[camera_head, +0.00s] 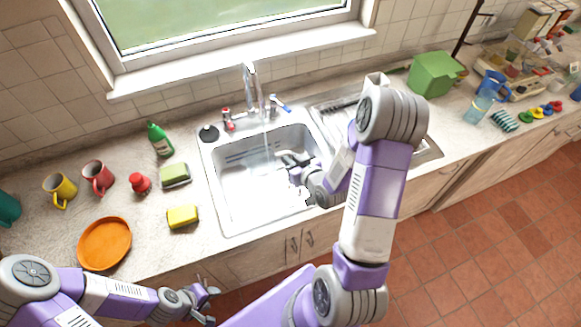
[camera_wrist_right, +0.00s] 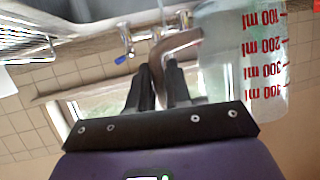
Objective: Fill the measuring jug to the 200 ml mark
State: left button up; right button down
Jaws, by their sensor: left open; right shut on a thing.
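The clear measuring jug (camera_wrist_right: 240,55) shows in the right wrist view, with red marks from 100 to 400 ml. My right gripper (camera_wrist_right: 165,75) is shut on its handle. In the head view, my right gripper (camera_head: 292,165) is over the sink (camera_head: 230,200); the clear jug is hard to make out there. The tap (camera_head: 252,85) stands behind the sink, with a red lever (camera_head: 228,122) and a blue lever (camera_head: 282,105). A faint pale streak below the spout looks like water. I cannot read the jug's level. My left gripper (camera_head: 207,302) is open and empty before the counter.
Left of the sink are a green bottle (camera_head: 160,140), sponges (camera_head: 183,216), a red mug (camera_head: 98,177), a yellow mug (camera_head: 60,190) and an orange plate (camera_head: 105,243). To the right stand a green container (camera_head: 433,75) and a blue pitcher (camera_head: 487,95).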

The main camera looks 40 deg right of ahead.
jog(key=shift+w+d+f+b, duration=0.15)
jog(key=shift+w+f+b, duration=0.05)
jog(key=shift+b, duration=0.3)
pick_arm(q)
jog(key=shift+f+p, duration=0.1)
jog(key=shift+p, duration=0.65)
pick_arm(e)
jog(key=shift+w+d+f, duration=0.2)
jog(key=shift+w+d, duration=0.35)
jog(key=shift+w, duration=0.2)
jog(key=shift+w+d+f, duration=0.15)
jog(key=shift+w+d, duration=0.35)
jog(key=shift+w, duration=0.3)
jog(key=shift+w+d+f, duration=0.2)
jog(key=shift+w+d, duration=0.35)
jog(key=shift+w, duration=0.2)
pick_arm(q)
jog(key=shift+f+b, duration=0.85)
jog(key=shift+f, duration=0.05)
pick_arm(e)
jog(key=w+d, duration=0.4)
jog(key=w, duration=0.2)
jog(key=shift+d, duration=0.25)
dwell(2.7)
